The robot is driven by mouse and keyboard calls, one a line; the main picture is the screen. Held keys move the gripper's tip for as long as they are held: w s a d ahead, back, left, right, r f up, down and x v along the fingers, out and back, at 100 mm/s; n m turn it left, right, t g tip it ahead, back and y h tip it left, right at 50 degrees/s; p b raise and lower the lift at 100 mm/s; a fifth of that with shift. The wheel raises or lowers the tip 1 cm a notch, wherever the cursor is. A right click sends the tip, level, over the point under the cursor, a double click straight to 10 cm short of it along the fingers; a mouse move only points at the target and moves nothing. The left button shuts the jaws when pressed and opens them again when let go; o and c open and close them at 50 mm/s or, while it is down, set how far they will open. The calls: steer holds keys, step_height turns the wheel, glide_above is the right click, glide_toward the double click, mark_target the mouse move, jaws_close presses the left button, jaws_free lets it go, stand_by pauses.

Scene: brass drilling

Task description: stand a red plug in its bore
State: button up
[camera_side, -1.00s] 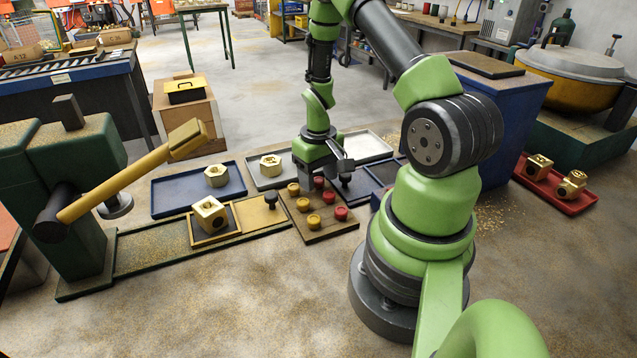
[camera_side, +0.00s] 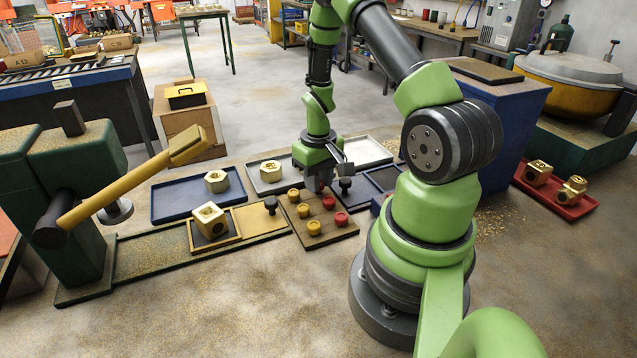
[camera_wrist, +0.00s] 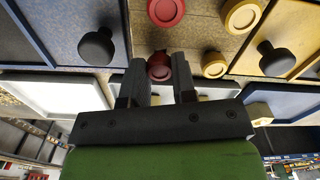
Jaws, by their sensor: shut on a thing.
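My gripper (camera_side: 320,188) is over the back of the wooden plug board (camera_side: 328,235). Its fingers are shut on a red plug, seen between the fingertips in the wrist view (camera_wrist: 160,68). I cannot tell whether that plug is clear of the board. Two more red plugs, a middle one (camera_side: 329,202) and a front one (camera_side: 341,218), sit on the board. Beside them stand several yellow plugs (camera_side: 314,228).
A blue tray (camera_side: 163,210) and a pale grey tray (camera_side: 255,183) each hold a brass hex piece. Black knobs stand left (camera_side: 271,204) and right (camera_side: 346,185) of the board. A red tray (camera_side: 575,208) with two brass blocks lies far right. Open floor lies in front.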

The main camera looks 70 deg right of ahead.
step_height(320, 180, up, 12)
steer(key=shift+r, duration=0.15)
stand_by(0.7)
steer(key=shift+w, duration=0.1)
steer(key=w+a+f+n, duration=0.2)
steer(key=w+a+n, duration=0.2)
steer(key=w+a, duration=1.25)
steer(key=shift+s+a+f, duration=0.15)
steer(key=shift+s+f, duration=0.15)
steer(key=shift+f, duration=0.55)
steer(key=shift+s+a+f, duration=0.2)
steer(key=shift+s+f, duration=0.15)
steer(key=shift+f, duration=0.55)
steer(key=shift+s+a+f, duration=0.15)
steer(key=shift+s+f, duration=0.15)
steer(key=shift+f, duration=0.55)
steer(key=shift+f, duration=0.55)
stand_by(0.3)
steer(key=o, duration=1.3)
